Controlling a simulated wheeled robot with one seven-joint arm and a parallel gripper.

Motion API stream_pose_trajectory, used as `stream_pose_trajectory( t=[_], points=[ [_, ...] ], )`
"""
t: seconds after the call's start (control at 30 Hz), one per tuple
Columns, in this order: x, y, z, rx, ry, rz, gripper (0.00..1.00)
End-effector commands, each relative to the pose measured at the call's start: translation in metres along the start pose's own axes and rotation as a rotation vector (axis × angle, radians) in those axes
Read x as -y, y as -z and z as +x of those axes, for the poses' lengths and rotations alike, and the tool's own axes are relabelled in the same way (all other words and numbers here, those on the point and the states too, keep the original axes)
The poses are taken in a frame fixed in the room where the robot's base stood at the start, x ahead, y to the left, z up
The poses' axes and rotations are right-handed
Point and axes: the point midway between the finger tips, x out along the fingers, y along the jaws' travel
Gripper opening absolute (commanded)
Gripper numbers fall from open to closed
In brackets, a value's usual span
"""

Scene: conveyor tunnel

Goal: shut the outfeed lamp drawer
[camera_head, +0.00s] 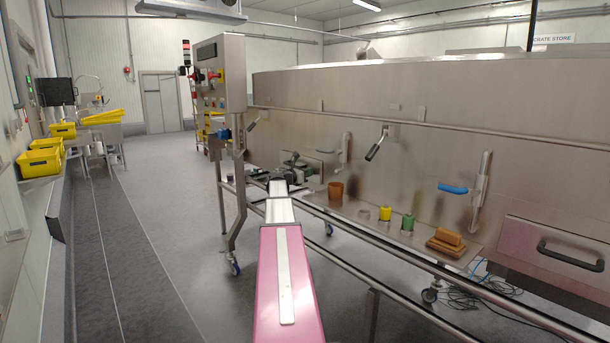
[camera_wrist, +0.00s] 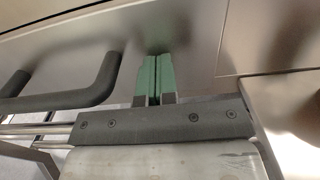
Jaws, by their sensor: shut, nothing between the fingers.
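In the wrist view my gripper (camera_wrist: 154,62) has its two green fingers together, with nothing between them. The fingertips point at a bare steel face (camera_wrist: 185,38) and are very close to it; I cannot tell whether they touch. A dark bar handle (camera_wrist: 88,98) stands out left of the fingers, apart from them. In the head view a steel drawer front (camera_head: 530,237) with a black handle (camera_head: 568,257) is at the far right. No label shows which drawer is the outfeed lamp one. How far the drawer by my gripper is open cannot be told.
In the head view a steel ledge holds a brown cup (camera_head: 335,191), yellow and green pots and a brown block (camera_head: 446,241). A blue-handled lever (camera_head: 453,189) is on the wall above. A control cabinet (camera_head: 221,75) stands left of my arm.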

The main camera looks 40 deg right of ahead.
Motion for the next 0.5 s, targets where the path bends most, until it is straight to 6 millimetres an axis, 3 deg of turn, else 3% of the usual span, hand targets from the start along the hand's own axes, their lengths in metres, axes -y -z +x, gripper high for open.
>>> stream_pose_trajectory(
  t=[0.3,0.5],
  points=[
    [-0.001,-0.002,0.009,0.003,0.004,0.0,0.0],
    [0.0,-0.002,-0.002,0.004,0.003,0.0,0.0]
  ],
)
